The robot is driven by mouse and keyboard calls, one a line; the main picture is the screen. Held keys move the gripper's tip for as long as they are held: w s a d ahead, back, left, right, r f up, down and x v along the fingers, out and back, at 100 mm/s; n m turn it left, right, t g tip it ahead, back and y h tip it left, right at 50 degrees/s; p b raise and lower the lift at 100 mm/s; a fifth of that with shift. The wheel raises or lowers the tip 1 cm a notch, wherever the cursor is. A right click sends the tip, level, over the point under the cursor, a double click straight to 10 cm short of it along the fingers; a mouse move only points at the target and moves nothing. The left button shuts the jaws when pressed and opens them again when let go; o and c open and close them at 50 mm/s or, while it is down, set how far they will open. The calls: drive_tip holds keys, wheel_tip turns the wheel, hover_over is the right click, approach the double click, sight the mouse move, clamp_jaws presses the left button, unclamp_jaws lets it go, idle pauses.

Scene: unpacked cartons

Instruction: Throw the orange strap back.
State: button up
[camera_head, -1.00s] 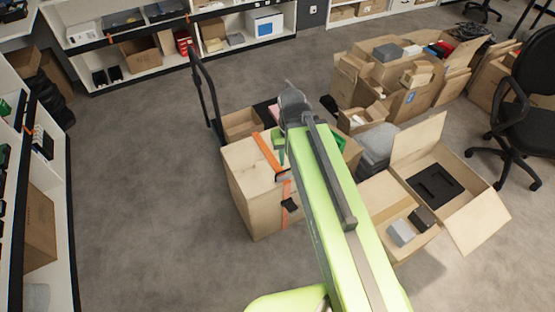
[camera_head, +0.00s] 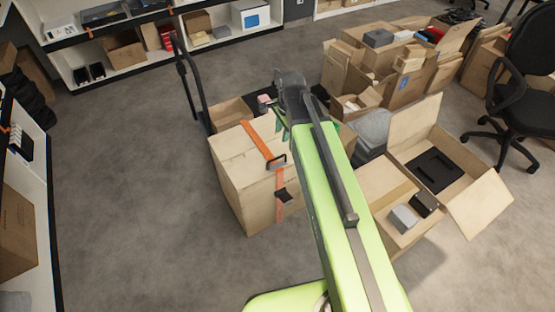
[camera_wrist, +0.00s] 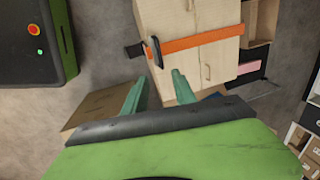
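The orange strap (camera_head: 257,143) lies across the top of a tall closed carton (camera_head: 236,183) and hangs down its near side. A dark buckle (camera_head: 276,161) sits at the carton's top edge, and a black piece (camera_head: 284,196) sits on the hanging part. In the wrist view the strap (camera_wrist: 202,40) runs across the carton (camera_wrist: 220,62), with the buckle (camera_wrist: 154,52) at its edge. My gripper (camera_wrist: 159,77) is open and empty. Its two green fingers are apart, beside the carton and just below the buckle in that view. They do not hold the strap.
A black cart handle (camera_head: 190,80) rises behind the carton. Open cartons (camera_head: 477,208) stand to the right, with more stacked behind. An office chair (camera_head: 515,85) is at the far right. Shelves (camera_head: 25,195) line the left. The floor (camera_head: 130,150) left of the carton is clear.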

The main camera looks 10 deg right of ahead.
sight(278, 158)
drive_tip(key=w+f+b, duration=0.1)
drive_tip(key=f+b, duration=0.4)
drive_tip(key=w+f+b, duration=0.1)
drive_tip(key=f+b, duration=0.5)
drive_tip(key=w+a+f+b, duration=0.1)
drive_tip(key=f+b, duration=0.5)
clamp_jaws()
drive_tip(key=shift+w+r, duration=0.1)
idle(0.8)
